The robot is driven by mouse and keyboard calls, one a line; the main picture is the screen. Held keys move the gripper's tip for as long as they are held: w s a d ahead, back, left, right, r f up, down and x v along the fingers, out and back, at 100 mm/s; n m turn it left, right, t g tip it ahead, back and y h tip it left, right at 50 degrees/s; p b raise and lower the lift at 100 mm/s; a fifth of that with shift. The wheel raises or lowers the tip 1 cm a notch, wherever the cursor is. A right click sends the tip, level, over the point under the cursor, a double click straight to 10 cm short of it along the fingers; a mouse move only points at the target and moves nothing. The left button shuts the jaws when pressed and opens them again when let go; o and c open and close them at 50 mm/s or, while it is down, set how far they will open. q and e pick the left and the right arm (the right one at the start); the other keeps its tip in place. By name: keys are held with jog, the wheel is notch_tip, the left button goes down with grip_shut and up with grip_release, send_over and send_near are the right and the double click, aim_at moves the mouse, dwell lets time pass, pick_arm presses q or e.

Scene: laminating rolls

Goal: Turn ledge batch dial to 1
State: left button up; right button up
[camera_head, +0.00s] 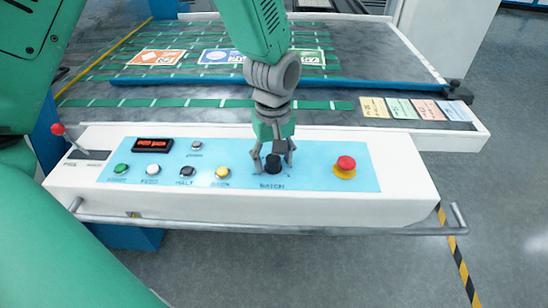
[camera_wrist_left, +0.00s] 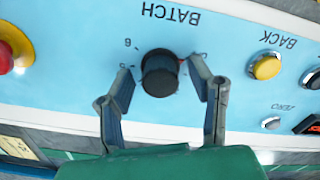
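The batch dial (camera_head: 273,164) is a black round knob on the light blue control panel, with the label BATCH below it in the head view. In the left wrist view the dial (camera_wrist_left: 160,73) shows upside down, with a small red mark at its right edge and digits around it, partly hidden by a finger. My left gripper (camera_head: 271,158) comes down over the dial from above. In the left wrist view its two fingers (camera_wrist_left: 160,88) stand apart on either side of the knob, with a visible gap at each side. My right gripper is not in view.
A red emergency button (camera_head: 345,165) on a yellow base is right of the dial. A yellow button (camera_head: 222,173) is to its left, with more buttons, a display (camera_head: 152,145) and a red-knobbed lever (camera_head: 59,130) further left. A metal rail (camera_head: 270,229) runs along the front.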

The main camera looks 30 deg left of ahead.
pick_arm(q)
grip_shut()
jog(key=m+p, duration=0.3)
jog(key=shift+r+p, duration=0.2)
jog(key=shift+p, duration=0.15)
jog(key=m+p, duration=0.2)
jog(key=shift+m, duration=0.4)
jog(key=shift+f+m+p, duration=0.15)
jog(key=shift+m+p, duration=0.7)
jog(key=shift+m, duration=0.05)
jog(key=shift+o, duration=0.9)
grip_release()
